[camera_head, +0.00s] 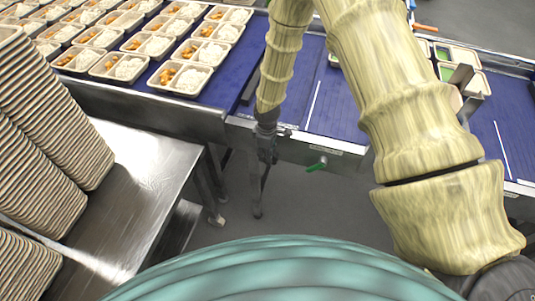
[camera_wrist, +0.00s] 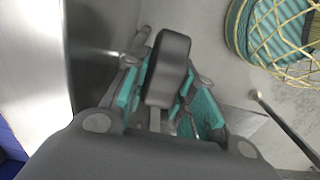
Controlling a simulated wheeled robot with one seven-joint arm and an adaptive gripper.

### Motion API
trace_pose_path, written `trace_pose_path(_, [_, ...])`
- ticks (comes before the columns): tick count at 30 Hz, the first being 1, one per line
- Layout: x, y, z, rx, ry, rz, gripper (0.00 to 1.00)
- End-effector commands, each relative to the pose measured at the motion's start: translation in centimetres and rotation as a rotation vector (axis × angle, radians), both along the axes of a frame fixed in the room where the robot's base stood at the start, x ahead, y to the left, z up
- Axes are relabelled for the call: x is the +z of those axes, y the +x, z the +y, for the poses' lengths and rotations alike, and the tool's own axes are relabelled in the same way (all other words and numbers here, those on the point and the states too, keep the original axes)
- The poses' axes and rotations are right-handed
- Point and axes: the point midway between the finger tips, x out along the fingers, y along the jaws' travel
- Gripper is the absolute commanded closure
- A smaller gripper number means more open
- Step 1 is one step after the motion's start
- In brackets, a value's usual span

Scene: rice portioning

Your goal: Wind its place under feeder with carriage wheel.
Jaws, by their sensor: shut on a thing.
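My gripper (camera_wrist: 168,108) shows in the wrist view with its teal finger pads on both sides of a dark grey rounded piece, which looks like the handle of the carriage wheel (camera_wrist: 172,58). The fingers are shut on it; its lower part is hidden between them. In the head view my gripper (camera_head: 265,148) hangs small and dark at the front edge of the blue conveyor, below my ribbed arm. The wheel itself cannot be made out there. The feeder is not clearly visible; my arm covers much of the right side.
Filled trays of rice and orange food (camera_head: 185,78) stand in rows on the blue belt at the left. Stacks of empty trays (camera_head: 40,140) stand on a steel table (camera_head: 135,165). A green handle (camera_head: 317,164) sits below the conveyor edge. Trays with green contents (camera_head: 447,70) are behind my arm.

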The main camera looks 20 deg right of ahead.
Motion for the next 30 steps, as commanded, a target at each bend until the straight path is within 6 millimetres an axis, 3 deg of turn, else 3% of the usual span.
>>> trace_pose_path(12, [-0.13,0.27,0.24,0.000,-0.115,0.075,0.97])
trace_pose_path(29, [-0.11,0.24,0.25,0.000,-0.132,0.088,0.97])
trace_pose_path(30, [-0.11,0.24,0.25,0.000,-0.132,0.088,0.66])
